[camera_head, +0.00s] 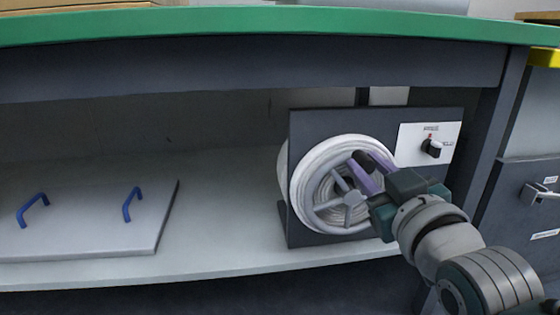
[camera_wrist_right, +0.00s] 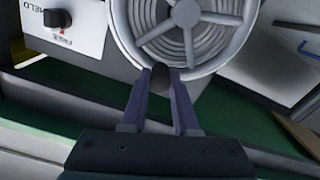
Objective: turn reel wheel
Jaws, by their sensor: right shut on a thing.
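The reel wheel (camera_head: 318,170) is a white round wheel with spokes and a hub. It stands upright on a dark panel (camera_head: 408,122) under the counter. In the right wrist view the wheel (camera_wrist_right: 232,35) fills the top middle, with coiled rings behind its spokes. My right gripper (camera_head: 363,166) comes in from the right and is at the wheel's upper right part. Its purple fingers (camera_wrist_right: 160,75) are shut on the wheel's dark handle knob (camera_wrist_right: 160,72). My left gripper is in neither view.
A white plate with a black knob (camera_head: 431,148) is right of the wheel. A grey board with blue handles (camera_head: 132,204) lies on the shelf at left. The green counter edge (camera_head: 250,20) runs overhead. A grey cabinet (camera_head: 525,190) stands at right. Shelf room lies between board and reel.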

